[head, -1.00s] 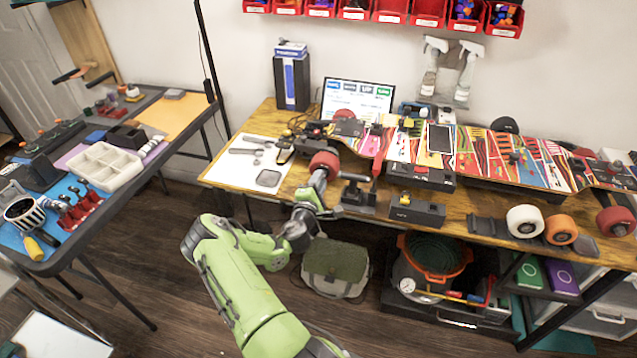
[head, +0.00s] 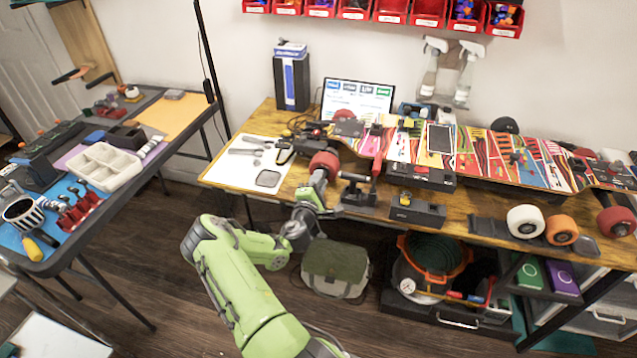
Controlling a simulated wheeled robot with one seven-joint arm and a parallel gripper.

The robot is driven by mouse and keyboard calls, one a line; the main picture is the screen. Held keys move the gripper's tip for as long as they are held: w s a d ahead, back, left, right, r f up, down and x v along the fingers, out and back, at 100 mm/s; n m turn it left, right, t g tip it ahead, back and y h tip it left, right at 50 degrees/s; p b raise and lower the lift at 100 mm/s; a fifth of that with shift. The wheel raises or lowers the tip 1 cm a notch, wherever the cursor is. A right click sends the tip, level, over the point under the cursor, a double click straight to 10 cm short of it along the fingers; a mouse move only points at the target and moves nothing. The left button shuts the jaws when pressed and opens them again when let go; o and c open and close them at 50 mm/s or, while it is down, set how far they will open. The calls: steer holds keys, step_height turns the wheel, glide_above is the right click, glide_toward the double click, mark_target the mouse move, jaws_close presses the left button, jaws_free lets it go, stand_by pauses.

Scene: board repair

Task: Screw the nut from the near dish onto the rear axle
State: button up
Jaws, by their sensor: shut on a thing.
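The skateboard (head: 470,155) lies along the table with a colourful patterned deck. A red wheel (head: 325,162) sits on the axle at its left end, and another red wheel (head: 616,221) shows at the right end. My gripper (head: 319,178) is at the front face of the left red wheel, at the axle's end. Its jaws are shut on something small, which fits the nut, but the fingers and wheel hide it. The axle tip is hidden too. A small dark rounded dish (head: 268,178) lies on the white mat, left of my gripper; I make out no nut in it.
A black vise-like stand (head: 357,195) and a dark box (head: 417,211) stand right of my gripper. Loose white (head: 525,221) and orange (head: 562,231) wheels are at the front right. Tools lie on the white mat (head: 225,172). A green bag (head: 336,265) is on the floor below.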

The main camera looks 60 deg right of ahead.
stand_by(0.3)
steer(key=shift+f+m+b, duration=0.2)
steer(key=shift+m+b, duration=0.85)
steer(key=shift+m, duration=0.15)
steer(key=m+b, duration=0.2)
steer(key=shift+m, duration=0.3)
steer(key=shift+r+m, duration=0.15)
steer(key=shift+m, duration=0.25)
steer(key=shift+m+b, duration=0.3)
steer(key=shift+b, duration=0.35)
